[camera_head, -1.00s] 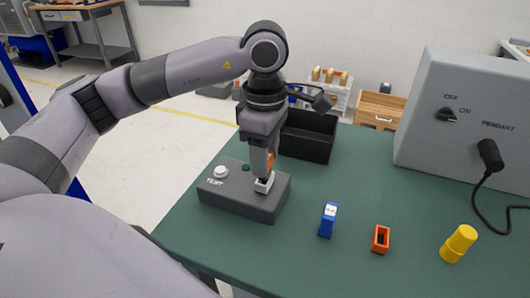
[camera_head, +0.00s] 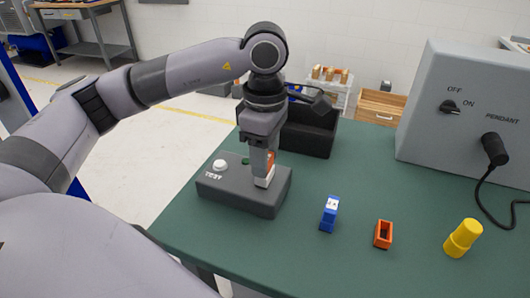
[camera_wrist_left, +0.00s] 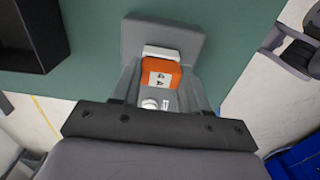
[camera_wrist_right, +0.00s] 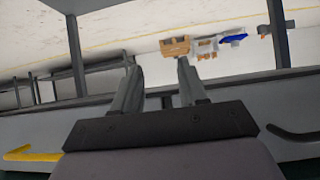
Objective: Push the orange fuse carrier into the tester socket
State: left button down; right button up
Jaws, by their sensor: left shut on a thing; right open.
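The grey tester (camera_head: 236,198) stands on the green table with a white TEST button (camera_head: 219,165) and a white socket (camera_head: 264,182). My left gripper (camera_head: 265,174) points down over the socket, shut on the orange fuse carrier (camera_head: 271,160). In the left wrist view the carrier (camera_wrist_left: 160,74) shows a white "4 A" label between the fingers, right against the white socket (camera_wrist_left: 162,52). How deep it sits is hidden. My right gripper (camera_wrist_right: 158,85) is open and empty in its wrist view, away from the tester.
A blue fuse carrier (camera_head: 329,215), an orange open-topped holder (camera_head: 383,235) and a yellow cylinder (camera_head: 462,238) stand to the right. A black bin (camera_head: 309,137) is behind the tester. A grey control box (camera_head: 455,120) with a pendant cable is at the right.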

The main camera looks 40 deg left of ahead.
pick_arm(q)
jog(key=shift+f, duration=0.3)
jog(key=shift+c, duration=2.4)
grip_release()
jog(key=shift+r, duration=0.2)
jog(key=shift+r+p, duration=1.7)
jog(key=shift+r, duration=1.15)
notch_tip(320, 180, up, 7)
